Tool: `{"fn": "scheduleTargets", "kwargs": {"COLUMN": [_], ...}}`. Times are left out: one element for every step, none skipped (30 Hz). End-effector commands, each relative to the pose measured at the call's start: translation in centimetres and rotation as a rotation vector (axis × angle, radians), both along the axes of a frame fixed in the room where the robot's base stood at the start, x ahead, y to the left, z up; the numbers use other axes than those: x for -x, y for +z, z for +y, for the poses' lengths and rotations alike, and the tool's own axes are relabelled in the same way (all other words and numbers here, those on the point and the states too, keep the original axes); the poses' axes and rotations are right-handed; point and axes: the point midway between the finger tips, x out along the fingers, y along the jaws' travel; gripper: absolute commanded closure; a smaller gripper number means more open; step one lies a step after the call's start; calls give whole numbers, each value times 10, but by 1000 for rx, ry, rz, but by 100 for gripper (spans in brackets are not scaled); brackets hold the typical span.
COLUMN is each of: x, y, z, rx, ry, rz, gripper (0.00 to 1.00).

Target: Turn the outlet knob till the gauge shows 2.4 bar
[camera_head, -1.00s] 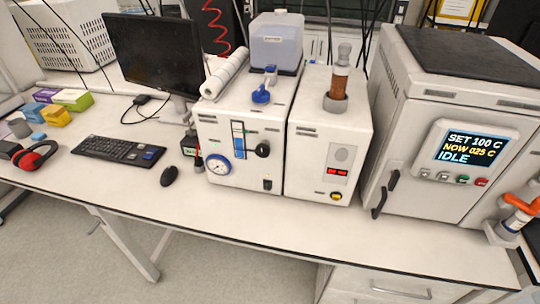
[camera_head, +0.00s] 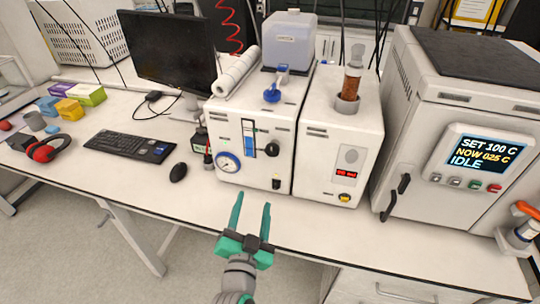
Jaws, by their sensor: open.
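My gripper (camera_head: 252,210) is open and empty, green with two fingers pointing up. It is in front of the table's front edge, below and apart from the left white instrument (camera_head: 263,115). That instrument carries a round gauge with a blue rim (camera_head: 228,162) at its lower left; its needle is too small to read. A black knob (camera_head: 273,147) sits on its front, right of a blue and white vertical strip. A blue valve handle (camera_head: 272,92) is on its top. I cannot tell by label which one is the outlet knob.
A second white instrument (camera_head: 340,130) with a red display stands at its right. A large oven (camera_head: 430,100) with a screen reading IDLE is farther right. The tabletop's front strip is clear.

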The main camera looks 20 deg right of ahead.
Motion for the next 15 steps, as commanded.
{"fn": "scheduleTargets", "kwargs": {"x": [-8, -11, -14, -16, -17, -19, -19, -20, -21, -21, -22, -23, -24, -25, -28], "y": [17, 24, 33, 39, 44, 50, 53, 57, 60, 62, 64, 65, 65, 66, 66], "z": [-4, -7, -10, -12, -14, -17, -19, -20, -21, -22, -23, -24, -25, -26, -29], "rx": [-44, -69, -99, -123, -143, -166, -183, -198, -213, -222, -229, -235, -239, -241, -241], "ry": [-31, -50, -72, -87, -103, -120, -131, -139, -150, -156, -161, -165, -168, -170, -171], "rz": [-35, -51, -70, -83, -95, -110, -117, -127, -134, -139, -144, -147, -149, -149, -150], "gripper": [47, 47, 47, 47, 47, 47, 47, 47, 47, 47, 47, 47, 47, 47, 47]}}
